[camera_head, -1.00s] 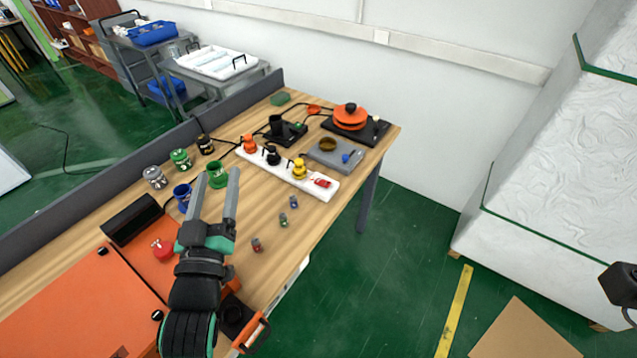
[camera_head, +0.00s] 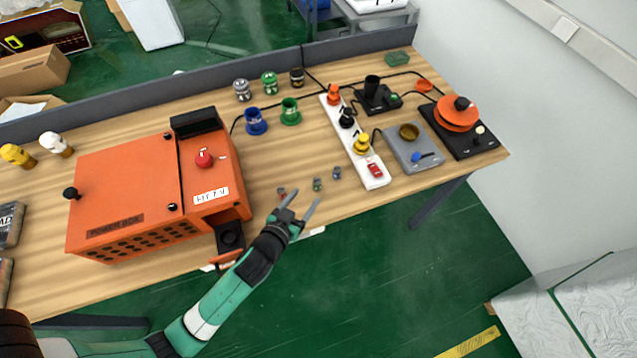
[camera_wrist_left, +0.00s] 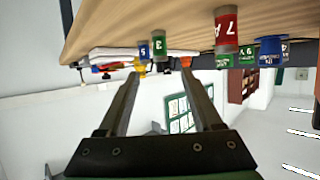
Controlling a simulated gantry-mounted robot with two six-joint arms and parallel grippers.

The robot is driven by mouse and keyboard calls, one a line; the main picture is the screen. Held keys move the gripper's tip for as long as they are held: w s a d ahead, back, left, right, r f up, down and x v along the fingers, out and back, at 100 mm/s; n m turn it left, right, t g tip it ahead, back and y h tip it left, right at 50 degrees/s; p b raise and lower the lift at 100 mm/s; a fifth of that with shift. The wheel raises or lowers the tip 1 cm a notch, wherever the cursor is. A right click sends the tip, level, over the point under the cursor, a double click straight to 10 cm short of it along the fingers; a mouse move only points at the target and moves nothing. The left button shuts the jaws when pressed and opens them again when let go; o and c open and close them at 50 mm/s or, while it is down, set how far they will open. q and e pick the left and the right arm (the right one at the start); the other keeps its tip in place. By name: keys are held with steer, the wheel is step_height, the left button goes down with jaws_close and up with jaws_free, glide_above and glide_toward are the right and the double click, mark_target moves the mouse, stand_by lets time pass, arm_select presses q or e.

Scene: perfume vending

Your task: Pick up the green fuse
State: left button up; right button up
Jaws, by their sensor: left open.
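The small green fuse (camera_head: 317,184) stands on the wooden table near its front edge, between a red fuse (camera_head: 281,192) and a blue fuse (camera_head: 336,173). My left gripper (camera_head: 304,198) is open and empty at the front edge, close to the green and red fuses. In the left wrist view, which is upside down, the green fuse (camera_wrist_left: 159,45), marked 3, shows ahead between the open fingers (camera_wrist_left: 160,74). The red fuse (camera_wrist_left: 227,30), marked 7, is nearer and to the right; the blue fuse (camera_wrist_left: 144,50) is just left of the green one. My right gripper is not in view.
An orange power box (camera_head: 130,190) stands left of the fuses. A white power strip (camera_head: 372,170) with coloured plugs lies to the right. Blue (camera_head: 255,125) and green (camera_head: 290,115) holders stand behind. The table between fuses and holders is clear.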

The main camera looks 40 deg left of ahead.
mark_target(315, 184)
arm_select(q)
steer(key=x, duration=0.4)
steer(key=shift+w+b, duration=0.2)
steer(key=shift+b, duration=0.1)
steer(key=b+x, duration=0.1)
steer(key=x, duration=0.3)
steer(key=shift+w+a+f, duration=0.15)
steer(key=shift+a, duration=0.05)
steer(key=shift+w+a, duration=0.15)
steer(key=shift+w, duration=0.25)
jaws_close()
